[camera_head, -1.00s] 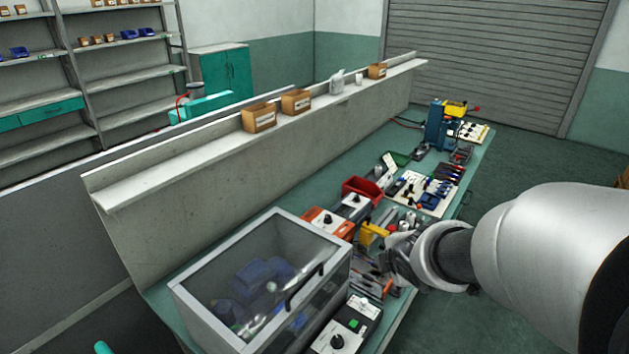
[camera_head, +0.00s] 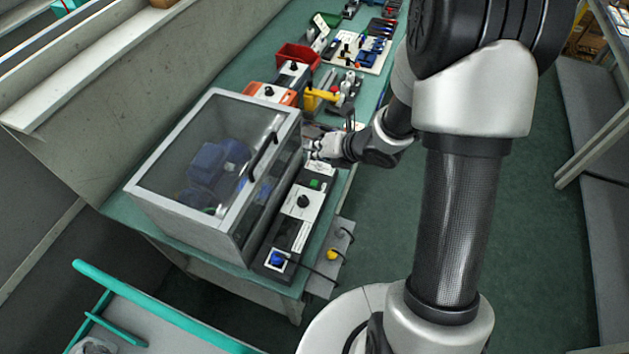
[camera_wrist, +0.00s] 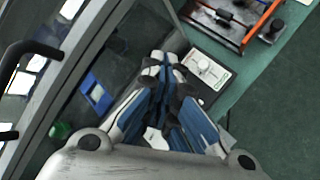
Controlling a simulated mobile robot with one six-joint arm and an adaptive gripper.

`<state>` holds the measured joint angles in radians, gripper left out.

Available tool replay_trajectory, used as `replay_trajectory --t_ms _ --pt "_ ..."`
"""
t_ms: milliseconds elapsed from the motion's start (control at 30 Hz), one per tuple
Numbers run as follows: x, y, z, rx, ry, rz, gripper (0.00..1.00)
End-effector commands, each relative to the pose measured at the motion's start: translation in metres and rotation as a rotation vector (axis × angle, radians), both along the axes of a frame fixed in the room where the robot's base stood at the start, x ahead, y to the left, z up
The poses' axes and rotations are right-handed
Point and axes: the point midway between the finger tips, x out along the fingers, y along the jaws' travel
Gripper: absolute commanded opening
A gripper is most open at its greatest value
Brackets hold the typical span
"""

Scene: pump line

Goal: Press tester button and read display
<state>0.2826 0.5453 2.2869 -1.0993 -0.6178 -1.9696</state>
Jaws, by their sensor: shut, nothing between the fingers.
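A long black-and-white control unit (camera_head: 291,221) lies along the right side of the clear-lidded test box (camera_head: 150,195). It carries a green button (camera_head: 316,184), a black knob (camera_head: 303,202) and a blue part (camera_head: 278,258) at its near end. I cannot make out a readable display on it. My gripper (camera_head: 308,147) is shut and empty, just beyond the unit's far end and beside the box's far right corner. In the wrist view my gripper (camera_wrist: 164,62) has its fingertips together, near a white panel with a knob (camera_wrist: 208,68); contact cannot be told.
A dark handle (camera_head: 262,150) sticks up from the test box. Orange units (camera_head: 270,93), a red bin (camera_head: 298,57) and a yellow tool (camera_head: 318,98) crowd the bench beyond. A grey plate with a yellow part (camera_head: 331,254) juts from the near edge. The floor to the right is clear.

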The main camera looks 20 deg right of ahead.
Motion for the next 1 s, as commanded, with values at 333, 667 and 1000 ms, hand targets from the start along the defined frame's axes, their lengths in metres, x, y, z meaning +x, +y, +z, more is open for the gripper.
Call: replay_trajectory --t_ms 333,667,1000 --pt "0.0 0.0 -0.017 0.0 0.001 -0.002 0.0" --pt "-0.001 0.0 -0.063 0.001 0.003 -0.002 0.0" --pt "0.0 0.0 -0.089 0.0 0.0 -0.002 0.0"
